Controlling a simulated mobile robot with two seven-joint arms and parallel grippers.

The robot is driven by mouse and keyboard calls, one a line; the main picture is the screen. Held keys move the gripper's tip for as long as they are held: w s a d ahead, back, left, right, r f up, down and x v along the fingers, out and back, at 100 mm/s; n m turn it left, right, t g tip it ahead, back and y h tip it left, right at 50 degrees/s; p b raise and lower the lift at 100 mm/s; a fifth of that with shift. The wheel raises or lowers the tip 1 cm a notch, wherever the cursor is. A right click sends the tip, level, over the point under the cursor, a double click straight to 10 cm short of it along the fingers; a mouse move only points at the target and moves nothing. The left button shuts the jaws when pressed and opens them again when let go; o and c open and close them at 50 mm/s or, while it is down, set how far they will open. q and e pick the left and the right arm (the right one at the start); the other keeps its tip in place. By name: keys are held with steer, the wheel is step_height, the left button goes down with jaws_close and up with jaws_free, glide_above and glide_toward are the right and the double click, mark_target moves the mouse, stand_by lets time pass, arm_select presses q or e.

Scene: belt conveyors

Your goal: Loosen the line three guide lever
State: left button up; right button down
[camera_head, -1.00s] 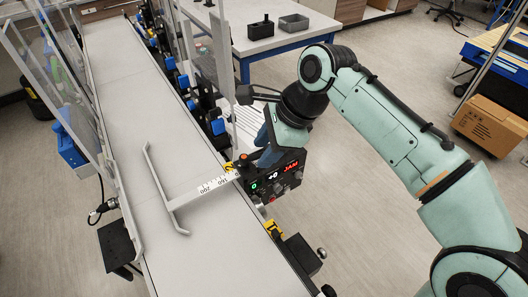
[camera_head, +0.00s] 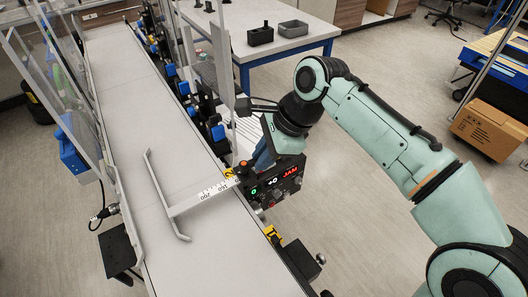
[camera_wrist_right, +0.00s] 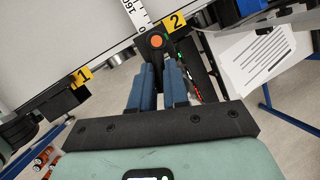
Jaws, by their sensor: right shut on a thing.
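The block has an orange-topped knob (camera_head: 243,165), also seen in the wrist view (camera_wrist_right: 157,41), beside a yellow tag reading 2 (camera_wrist_right: 175,22). My right gripper (camera_head: 263,160) is at this clamp. In the wrist view its blue fingers (camera_wrist_right: 157,80) are close together just below the knob, around a part they mostly hide, apparently the guide lever. My left gripper is out of view.
A control box (camera_head: 276,185) showing JAM in red stands right beside the gripper. A tag reading 1 (camera_wrist_right: 83,75) marks another station. Clear panels (camera_head: 60,70) line the belt's left. The belt surface (camera_head: 120,80) is otherwise bare. A cardboard box (camera_head: 487,125) stands on the floor.

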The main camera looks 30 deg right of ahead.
steer(key=shift+w+r+n+p, duration=0.15)
steer(key=shift+r+n+p, duration=0.15)
steer(key=shift+p, duration=0.1)
steer(key=n+p, duration=0.1)
steer(key=p, duration=0.1)
steer(key=w+n+g+y+p, duration=0.1)
steer(key=n+p, duration=0.1)
steer(key=shift+w+d+g, duration=0.15)
steer(key=shift+g, duration=0.15)
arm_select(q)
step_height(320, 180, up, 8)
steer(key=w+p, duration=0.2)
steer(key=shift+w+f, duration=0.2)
arm_select(e)
steer(key=shift+w+f+n+g, duration=0.15)
steer(key=shift+w+n+g, duration=0.15)
steer(key=shift+n, duration=0.7)
steer(key=c, duration=1.1)
jaws_free()
steer(key=shift+s, duration=0.1)
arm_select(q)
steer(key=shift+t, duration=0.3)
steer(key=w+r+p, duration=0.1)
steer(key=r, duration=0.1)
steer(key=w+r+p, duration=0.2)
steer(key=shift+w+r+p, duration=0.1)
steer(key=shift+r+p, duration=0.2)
arm_select(e)
steer(key=v, duration=1.3)
steer(key=shift+d, duration=0.1)
